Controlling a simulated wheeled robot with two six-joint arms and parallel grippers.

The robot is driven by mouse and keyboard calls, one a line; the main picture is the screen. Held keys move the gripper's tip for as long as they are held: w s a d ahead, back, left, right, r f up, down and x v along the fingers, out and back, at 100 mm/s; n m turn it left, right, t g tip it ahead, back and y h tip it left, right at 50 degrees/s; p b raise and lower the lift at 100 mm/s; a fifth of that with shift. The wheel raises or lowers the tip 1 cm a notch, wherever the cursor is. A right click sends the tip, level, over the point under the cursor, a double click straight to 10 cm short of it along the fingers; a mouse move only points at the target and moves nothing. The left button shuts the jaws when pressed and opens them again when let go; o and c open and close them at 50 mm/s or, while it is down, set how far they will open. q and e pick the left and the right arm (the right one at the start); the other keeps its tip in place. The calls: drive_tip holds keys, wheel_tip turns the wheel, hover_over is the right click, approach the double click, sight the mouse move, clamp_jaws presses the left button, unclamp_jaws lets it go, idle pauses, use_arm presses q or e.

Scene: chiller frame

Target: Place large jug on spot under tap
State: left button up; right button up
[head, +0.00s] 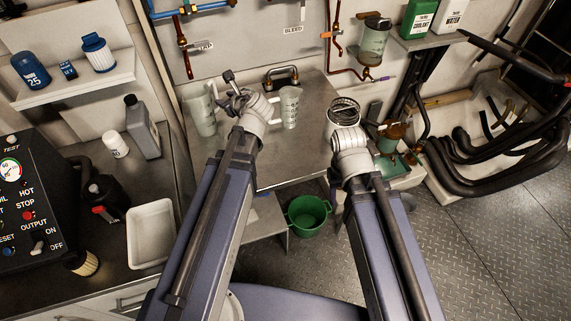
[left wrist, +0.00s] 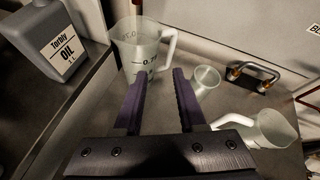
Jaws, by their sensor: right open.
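The large jug (head: 203,118) is translucent, with dark marks, and stands upright at the left of the metal bench (head: 285,160). In the left wrist view the large jug (left wrist: 140,48) is ahead of my left gripper (left wrist: 159,78), its handle to the right. The left jaws are apart with nothing held. In the head view my left gripper (head: 232,85) is to the jug's right, apart from it. A copper pipe with a tap (head: 185,45) comes down the wall above the jug; I cannot tell if the jug is exactly under it. My right gripper (head: 350,135) is mostly hidden by its wrist.
A smaller jug (head: 289,107) stands on the bench; a small cup (left wrist: 206,80) is between the jugs. A grey oil bottle (head: 143,127) stands left. The bench front is clear.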

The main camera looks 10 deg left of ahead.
use_arm(q)
drive_tip(key=s+d+f+n+g+h, duration=0.4)
drive_tip(key=s+d+n, duration=0.5)
drive_tip(key=d, duration=0.4)
drive_tip(key=s+d+f+n+g+h, duration=0.3)
drive_tip(key=s+d+f+n, duration=0.4)
drive_tip(key=s+d+n, duration=0.3)
drive_tip(key=d+n+g, duration=0.1)
drive_tip(key=d, duration=0.2)
drive_tip(key=shift+s+f+g+h, duration=0.2)
drive_tip(key=shift+s+g+h, duration=0.1)
drive_tip(key=shift+h, duration=0.1)
